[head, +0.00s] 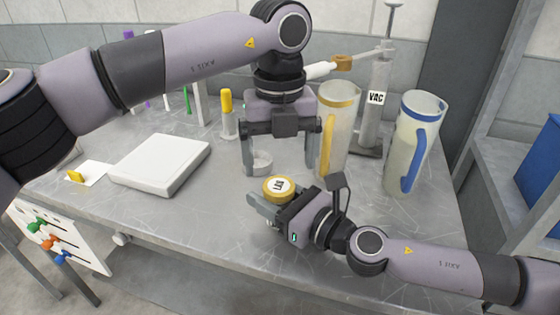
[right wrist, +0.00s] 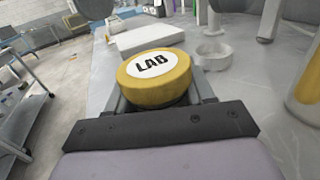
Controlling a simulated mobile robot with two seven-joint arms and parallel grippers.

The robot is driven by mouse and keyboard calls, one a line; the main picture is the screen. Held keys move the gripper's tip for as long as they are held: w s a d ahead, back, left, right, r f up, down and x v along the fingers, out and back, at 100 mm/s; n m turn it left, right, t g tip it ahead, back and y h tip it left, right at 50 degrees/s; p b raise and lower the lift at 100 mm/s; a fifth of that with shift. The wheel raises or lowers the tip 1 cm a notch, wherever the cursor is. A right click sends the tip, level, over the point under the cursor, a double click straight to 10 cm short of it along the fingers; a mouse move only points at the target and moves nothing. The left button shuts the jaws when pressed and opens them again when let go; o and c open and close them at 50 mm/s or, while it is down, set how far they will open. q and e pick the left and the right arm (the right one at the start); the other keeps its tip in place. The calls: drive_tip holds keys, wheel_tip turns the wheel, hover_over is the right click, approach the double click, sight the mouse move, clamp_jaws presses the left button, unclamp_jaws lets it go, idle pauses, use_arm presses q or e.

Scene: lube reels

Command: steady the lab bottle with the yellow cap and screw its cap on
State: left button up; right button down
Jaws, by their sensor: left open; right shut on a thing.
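The lab bottle's yellow cap (head: 279,187), with a white disc on top, sits level at the table's front middle. It also shows large in the right wrist view (right wrist: 155,82), with the word LAB. The bottle's body is mostly hidden below the cap and behind the fingers, so I cannot tell how tightly the cap sits. My right gripper (head: 268,207) is shut on the bottle just under the cap. My left gripper (head: 280,168) is open, pointing down, its fingers spread above and a little behind the cap, not touching it.
A small clear dish (head: 262,163) lies behind the cap. A yellow-handled jug (head: 338,135) and a blue-handled jug (head: 408,150) stand to the right, near the VAC stand (head: 376,100). A white flat box (head: 160,162) lies left. A yellow-capped tube (head: 227,112) stands behind.

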sight(278, 185)
use_arm(q)
drive_tip(key=shift+c, duration=0.3)
drive_tip(key=shift+a+r+n, duration=0.1)
drive_tip(key=shift+r+n, duration=1.6)
drive_tip(key=shift+f, duration=0.1)
drive_tip(key=shift+f, duration=3.9)
drive_tip(key=c, duration=1.1)
drive_tip(key=shift+a+m, duration=0.1)
drive_tip(key=shift+m, duration=1.6)
drive_tip(key=shift+c, duration=0.3)
